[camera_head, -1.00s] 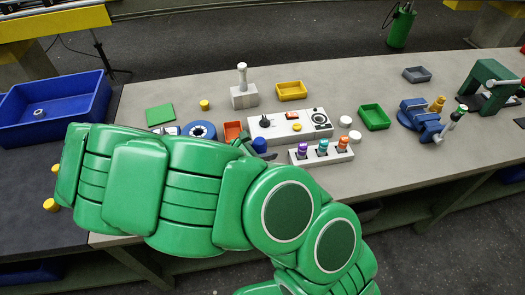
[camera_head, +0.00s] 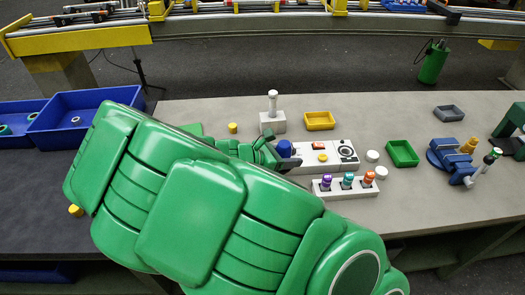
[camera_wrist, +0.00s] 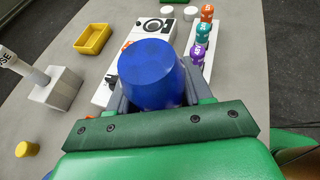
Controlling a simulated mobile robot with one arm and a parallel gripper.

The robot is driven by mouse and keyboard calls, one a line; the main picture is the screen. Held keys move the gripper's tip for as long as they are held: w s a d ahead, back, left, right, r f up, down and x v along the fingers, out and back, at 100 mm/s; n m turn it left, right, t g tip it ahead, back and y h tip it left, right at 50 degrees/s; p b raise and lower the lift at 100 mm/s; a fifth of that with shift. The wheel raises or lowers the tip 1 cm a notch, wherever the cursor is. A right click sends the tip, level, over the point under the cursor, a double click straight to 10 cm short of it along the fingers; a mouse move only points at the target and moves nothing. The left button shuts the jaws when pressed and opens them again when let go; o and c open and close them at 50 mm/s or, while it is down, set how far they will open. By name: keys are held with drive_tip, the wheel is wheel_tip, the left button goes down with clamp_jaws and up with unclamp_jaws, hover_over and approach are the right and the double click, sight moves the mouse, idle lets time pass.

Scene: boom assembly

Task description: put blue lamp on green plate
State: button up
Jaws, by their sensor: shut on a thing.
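The blue lamp (camera_head: 284,148) is a rounded blue cylinder held at the end of my arm, beside the white control panel. In the wrist view the lamp (camera_wrist: 150,72) fills the space between the fingers and hides what is beneath it. My gripper (camera_head: 278,155) is shut on the lamp; it also shows in the wrist view (camera_wrist: 152,95).
A white panel (camera_head: 322,171) and a holder with purple, teal and orange pieces (camera_head: 345,187) stand close by. A grey block with an upright post (camera_head: 272,122), a yellow cylinder (camera_head: 233,127) and a yellow tray (camera_head: 320,120) are behind. A green tray (camera_head: 402,153) is right.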

drive_tip(key=w+a+r+n+t+y, duration=0.2)
drive_tip(key=w+a+n+t, duration=0.1)
drive_tip(key=w+a, duration=0.9)
drive_tip(key=w+a+r+n+t+y, duration=0.25)
drive_tip(key=w+a, duration=0.55)
drive_tip(key=a, duration=0.9)
hover_over(191, 130)
drive_tip(key=shift+n, duration=0.45)
wheel_tip(191, 130, down, 10)
drive_tip(key=shift+s+d+f, duration=0.1)
drive_tip(key=shift+s+d, duration=0.05)
drive_tip(key=shift+f, duration=1.5)
drive_tip(key=o, duration=1.2)
drive_tip(key=shift+f, duration=0.1)
